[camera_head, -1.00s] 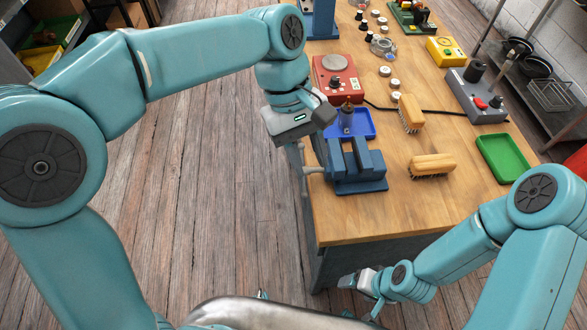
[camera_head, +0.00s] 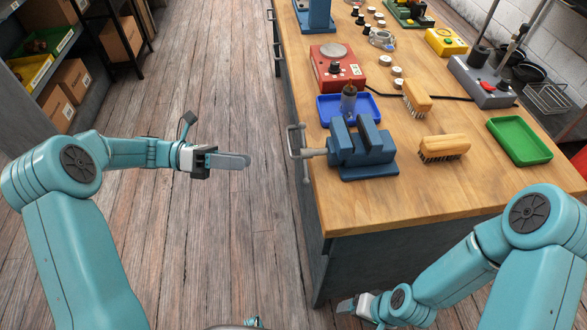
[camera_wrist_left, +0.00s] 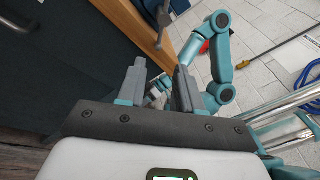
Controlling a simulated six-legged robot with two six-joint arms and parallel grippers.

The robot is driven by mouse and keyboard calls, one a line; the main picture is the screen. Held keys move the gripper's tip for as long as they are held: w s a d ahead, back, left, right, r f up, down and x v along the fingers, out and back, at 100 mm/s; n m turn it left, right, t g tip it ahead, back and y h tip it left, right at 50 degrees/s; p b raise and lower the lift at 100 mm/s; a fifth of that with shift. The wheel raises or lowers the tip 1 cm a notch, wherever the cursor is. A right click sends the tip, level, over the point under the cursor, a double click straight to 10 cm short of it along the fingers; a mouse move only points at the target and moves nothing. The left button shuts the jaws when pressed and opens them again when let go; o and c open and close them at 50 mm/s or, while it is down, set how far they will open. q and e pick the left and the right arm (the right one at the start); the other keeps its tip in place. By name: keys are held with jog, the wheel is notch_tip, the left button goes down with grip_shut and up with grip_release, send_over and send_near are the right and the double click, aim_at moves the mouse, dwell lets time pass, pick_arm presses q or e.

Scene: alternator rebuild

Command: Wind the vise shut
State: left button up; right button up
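The blue vise (camera_head: 372,156) stands at the near left of the bench top. A gap shows between its two jaws. Its grey screw and bar handle (camera_head: 296,142) stick out past the bench's left edge. My left gripper (camera_head: 246,161) is over the floor, left of the handle and apart from it, pointing right. In the left wrist view its two fingers (camera_wrist_left: 158,86) are spread with nothing between them. A thin grey rod, perhaps the vise handle, shows beyond them. My right gripper (camera_head: 346,305) is low in front of the bench; its fingers are too small to read.
A blue tray (camera_head: 328,111) with an upright part sits behind the vise. Two brushes, a green tray (camera_head: 520,141) and a red device (camera_head: 337,72) are on the bench (camera_head: 420,190). Shelves stand at the far left. The floor left of the bench is clear.

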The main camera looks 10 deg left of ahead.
aim_at(307, 153)
pick_arm(q)
jog(key=d, duration=1.3)
jog(key=shift+w, duration=0.3)
jog(key=shift+d, duration=0.1)
grip_shut()
